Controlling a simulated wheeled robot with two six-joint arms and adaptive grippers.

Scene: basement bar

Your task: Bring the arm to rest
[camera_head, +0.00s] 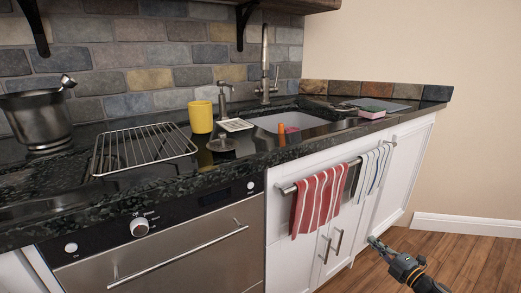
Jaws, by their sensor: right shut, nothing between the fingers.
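My right gripper (374,242) shows at the lower right, low in front of the white cabinet doors and over the wooden floor. It is shut and empty, with its fingers pointing up and to the left. I cannot tell whether its tip touches the cabinet. My left gripper is not in view.
The dark counter (60,207) holds a wire rack (143,149), a yellow cup (201,117), a metal bucket (38,118) and a sink (290,121). A red striped towel (318,201) hangs from a rail. The wooden floor (470,262) is clear at right.

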